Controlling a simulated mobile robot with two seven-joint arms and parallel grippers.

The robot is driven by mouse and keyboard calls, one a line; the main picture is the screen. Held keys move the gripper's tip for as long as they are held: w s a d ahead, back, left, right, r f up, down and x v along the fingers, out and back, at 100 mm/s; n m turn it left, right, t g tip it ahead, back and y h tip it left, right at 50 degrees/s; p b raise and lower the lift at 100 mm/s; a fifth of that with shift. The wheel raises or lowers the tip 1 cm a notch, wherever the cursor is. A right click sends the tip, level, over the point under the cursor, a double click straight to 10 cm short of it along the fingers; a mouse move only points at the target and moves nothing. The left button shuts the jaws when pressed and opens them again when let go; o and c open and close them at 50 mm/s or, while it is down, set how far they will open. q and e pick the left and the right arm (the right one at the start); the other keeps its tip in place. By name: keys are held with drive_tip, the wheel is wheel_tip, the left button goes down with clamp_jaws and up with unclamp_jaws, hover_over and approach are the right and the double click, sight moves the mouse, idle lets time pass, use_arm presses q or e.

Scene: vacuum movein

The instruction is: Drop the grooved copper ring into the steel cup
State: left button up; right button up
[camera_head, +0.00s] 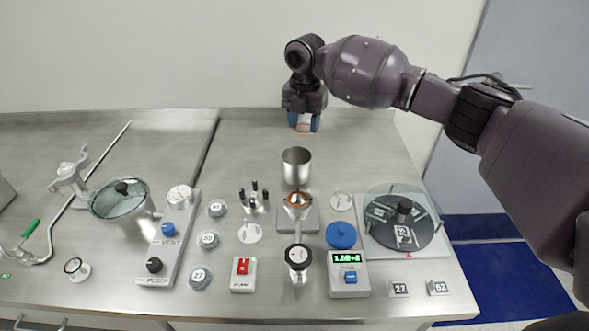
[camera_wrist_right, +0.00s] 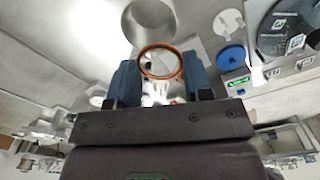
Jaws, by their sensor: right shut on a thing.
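The steel cup (camera_head: 296,166) stands upright, open at the top, near the middle of the bench in the head view. My right gripper (camera_head: 304,124) points down above the back of the bench, behind and above the cup in the picture. In the right wrist view, the copper ring (camera_wrist_right: 143,52) sits between the blue fingertips of my right gripper (camera_wrist_right: 160,80), which are shut on it. The ring's groove is too small to make out. A round steel shape just beyond the ring looks like the cup (camera_wrist_right: 148,8). My left gripper is not in view.
In front of the cup is a steel fitting with a copper-coloured top (camera_head: 298,199). A glass-lidded pot (camera_head: 121,199) is at left. The bench behind the cup is clear.

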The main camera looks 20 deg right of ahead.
wheel_tip(320, 180, down, 3)
drive_tip(key=shift+r+b, duration=0.15)
drive_tip(key=shift+b, duration=0.35)
drive_tip(key=o, duration=1.1)
drive_tip(key=shift+c, duration=0.2)
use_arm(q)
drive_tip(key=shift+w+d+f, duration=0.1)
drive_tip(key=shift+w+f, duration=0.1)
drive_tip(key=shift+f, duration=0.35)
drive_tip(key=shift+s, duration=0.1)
use_arm(e)
drive_tip(key=shift+r, duration=0.1)
use_arm(q)
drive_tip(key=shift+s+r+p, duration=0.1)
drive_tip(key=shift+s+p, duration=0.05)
drive_tip(key=shift+p, duration=0.25)
use_arm(e)
wheel_tip(320, 180, up, 11)
